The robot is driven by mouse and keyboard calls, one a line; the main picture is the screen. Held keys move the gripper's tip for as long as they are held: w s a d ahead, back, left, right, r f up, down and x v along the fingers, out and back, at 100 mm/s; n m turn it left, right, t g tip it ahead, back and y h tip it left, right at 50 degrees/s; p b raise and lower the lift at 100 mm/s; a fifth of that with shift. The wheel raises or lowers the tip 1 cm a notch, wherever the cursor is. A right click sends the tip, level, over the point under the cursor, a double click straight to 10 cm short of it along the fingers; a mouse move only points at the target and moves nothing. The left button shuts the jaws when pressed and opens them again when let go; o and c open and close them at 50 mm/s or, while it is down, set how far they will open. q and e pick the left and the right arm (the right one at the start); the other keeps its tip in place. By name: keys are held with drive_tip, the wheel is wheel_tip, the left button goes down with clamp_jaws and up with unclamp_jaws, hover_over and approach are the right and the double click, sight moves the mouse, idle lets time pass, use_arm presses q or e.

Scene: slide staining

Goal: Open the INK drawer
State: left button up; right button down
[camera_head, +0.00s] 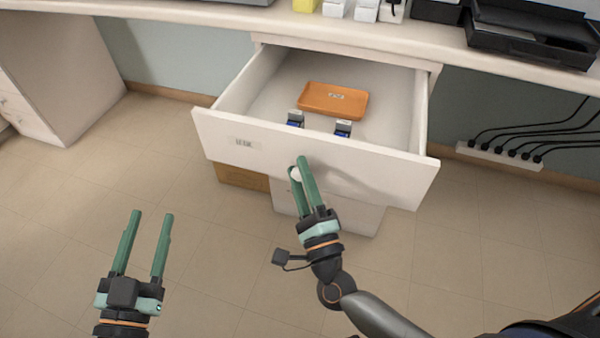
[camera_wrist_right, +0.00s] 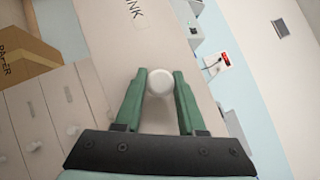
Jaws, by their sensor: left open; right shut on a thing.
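The INK drawer (camera_head: 315,155) is pulled out from under the counter, and its inside is visible in the head view. An orange tray (camera_head: 333,99) and two small dark-blue ink bottles (camera_head: 295,119) (camera_head: 343,128) sit inside it. My right gripper (camera_head: 300,170) is at the drawer's front face, shut on the round white knob (camera_wrist_right: 159,82). The wrist view shows the knob between the green fingers, with the letters "INK" (camera_wrist_right: 133,8) on the front above. My left gripper (camera_head: 146,222) is open and empty over the floor, to the left of the drawer.
The white counter (camera_head: 190,15) runs above the drawer, with small boxes (camera_head: 333,8) and a black tray (camera_head: 530,40) on it. A power strip with several cables (camera_head: 500,155) lies at the right. A cardboard box (camera_head: 243,176) stands below the drawer. The floor at left is clear.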

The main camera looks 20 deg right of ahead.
drive_tip(key=shift+s+a+r, duration=0.1)
drive_tip(key=shift+s+a, duration=0.15)
drive_tip(key=shift+s, duration=0.05)
drive_tip(key=c, duration=0.5)
unclamp_jaws()
